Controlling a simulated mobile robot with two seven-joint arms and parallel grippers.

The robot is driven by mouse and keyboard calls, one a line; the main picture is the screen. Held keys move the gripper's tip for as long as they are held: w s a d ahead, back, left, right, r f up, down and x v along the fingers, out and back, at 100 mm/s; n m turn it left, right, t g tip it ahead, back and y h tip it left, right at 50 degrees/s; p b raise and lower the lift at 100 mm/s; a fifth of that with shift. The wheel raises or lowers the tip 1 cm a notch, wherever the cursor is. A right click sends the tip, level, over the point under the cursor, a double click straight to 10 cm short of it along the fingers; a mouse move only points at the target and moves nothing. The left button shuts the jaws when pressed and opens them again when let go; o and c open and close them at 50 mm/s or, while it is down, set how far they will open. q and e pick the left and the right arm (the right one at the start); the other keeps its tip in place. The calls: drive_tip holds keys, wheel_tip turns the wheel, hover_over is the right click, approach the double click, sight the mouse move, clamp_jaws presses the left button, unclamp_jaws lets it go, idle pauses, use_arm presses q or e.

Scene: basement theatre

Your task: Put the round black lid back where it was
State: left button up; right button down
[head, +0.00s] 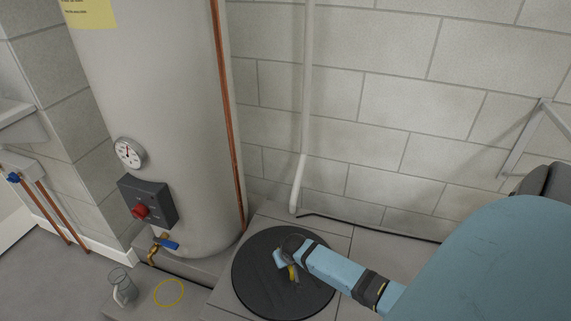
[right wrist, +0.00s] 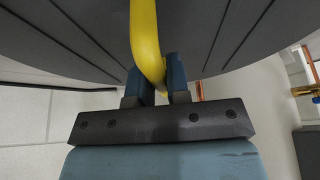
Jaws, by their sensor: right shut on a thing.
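The round black lid (head: 255,283) is at the lower middle of the head view, over the pale floor slabs near the wall. Its grooved face fills the top of the right wrist view (right wrist: 230,40). A yellow handle (head: 293,273) is on the lid. My right gripper (head: 288,262) is shut on this handle, which passes between its two fingers in the right wrist view (right wrist: 147,45). I cannot tell whether the lid rests on the floor or hangs just above it. What lies under the lid is hidden. My left gripper is not in view.
A tall grey tank (head: 160,90) with a gauge, a red knob and a blue-handled valve (head: 168,243) stands left of the lid. A glass mug (head: 121,287) and a yellow ring (head: 169,292) are at the lower left. A white pipe (head: 305,130) runs down the block wall behind.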

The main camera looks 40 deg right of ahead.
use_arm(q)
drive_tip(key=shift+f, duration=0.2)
use_arm(e)
drive_tip(key=shift+f, duration=0.5)
drive_tip(key=c, duration=1.1)
unclamp_jaws()
drive_tip(key=shift+o, duration=0.4)
drive_tip(key=shift+f, duration=0.1)
drive_tip(key=p+v, duration=0.2)
drive_tip(key=v, duration=0.2)
drive_tip(key=shift+r, duration=0.25)
use_arm(q)
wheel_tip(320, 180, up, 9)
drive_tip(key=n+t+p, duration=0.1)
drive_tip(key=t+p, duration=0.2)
drive_tip(key=p, duration=0.2)
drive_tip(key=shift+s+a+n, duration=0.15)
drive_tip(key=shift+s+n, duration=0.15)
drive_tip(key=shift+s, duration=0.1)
use_arm(e)
drive_tip(key=v, duration=0.9)
drive_tip(key=shift+r, duration=0.2)
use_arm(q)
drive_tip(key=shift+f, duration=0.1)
use_arm(e)
drive_tip(key=shift+s, duration=0.1)
